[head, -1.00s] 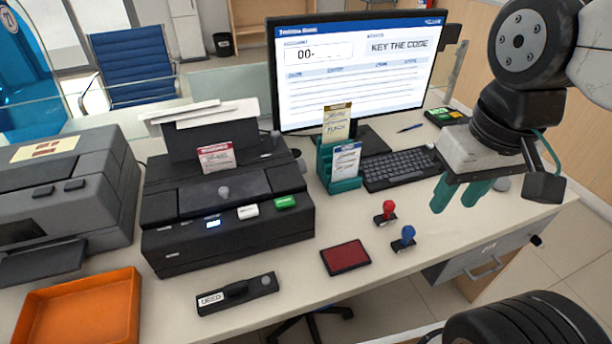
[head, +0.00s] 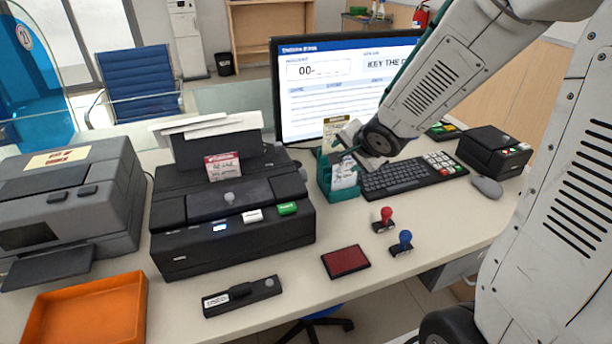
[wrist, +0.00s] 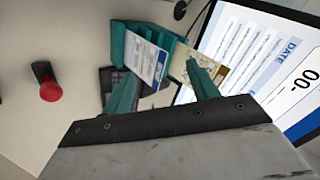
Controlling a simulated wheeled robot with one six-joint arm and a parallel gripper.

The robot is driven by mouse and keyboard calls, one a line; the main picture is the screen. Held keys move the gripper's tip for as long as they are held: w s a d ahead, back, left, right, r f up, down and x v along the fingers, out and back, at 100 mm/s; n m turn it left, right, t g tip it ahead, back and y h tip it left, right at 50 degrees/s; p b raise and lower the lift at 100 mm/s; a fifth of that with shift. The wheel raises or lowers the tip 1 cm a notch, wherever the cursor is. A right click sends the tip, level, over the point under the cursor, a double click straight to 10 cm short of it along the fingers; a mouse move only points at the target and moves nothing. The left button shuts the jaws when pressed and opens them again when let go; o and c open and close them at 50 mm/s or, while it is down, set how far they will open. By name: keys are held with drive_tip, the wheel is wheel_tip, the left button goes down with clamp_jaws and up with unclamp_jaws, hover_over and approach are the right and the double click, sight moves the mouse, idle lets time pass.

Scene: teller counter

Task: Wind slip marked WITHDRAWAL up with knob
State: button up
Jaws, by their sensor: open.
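A slip with a red header (head: 222,167) stands upright in the black slip printer (head: 230,240); its print is too small to read. A grey round knob (head: 229,198) sits on the printer's front cover, and another dark knob (head: 302,174) shows at its right side. My gripper (wrist: 162,84) is open and empty. Its teal fingers point at the green slip holder (wrist: 118,45), which holds a blue-headed slip (wrist: 146,60) and a tan-headed slip (wrist: 205,72). In the head view my wrist partly covers the holder (head: 323,178). I cannot tell whether the fingers touch either slip.
The monitor (head: 300,110) stands behind the holder, with a keyboard (head: 405,178) to the right. Red (head: 385,216) and blue (head: 404,240) stamps and a red ink pad (head: 345,261) lie in front. An orange tray (head: 85,310) is at left. Counter between printer and ink pad is clear.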

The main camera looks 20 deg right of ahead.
sight(306, 175)
drive_tip(key=w+a+f+m+y, duration=0.1)
drive_tip(key=w+a+f, duration=0.1)
drive_tip(key=w+f, duration=0.1)
drive_tip(key=w+a+f+m+y, duration=0.1)
drive_tip(key=w+a+f+y, duration=0.1)
drive_tip(key=a+f, duration=0.1)
drive_tip(key=w+a+f+m+t+y, duration=0.1)
drive_tip(key=w+a+f, duration=0.1)
drive_tip(key=w+f, duration=0.1)
drive_tip(key=shift+w+a+f+m+y, duration=0.15)
drive_tip(key=shift+f+m, duration=0.05)
drive_tip(key=shift+f, duration=0.25)
drive_tip(key=shift+w+a+f+m+y, duration=0.15)
drive_tip(key=shift+f+m, duration=0.05)
drive_tip(key=shift+f, duration=0.2)
drive_tip(key=c, duration=1)
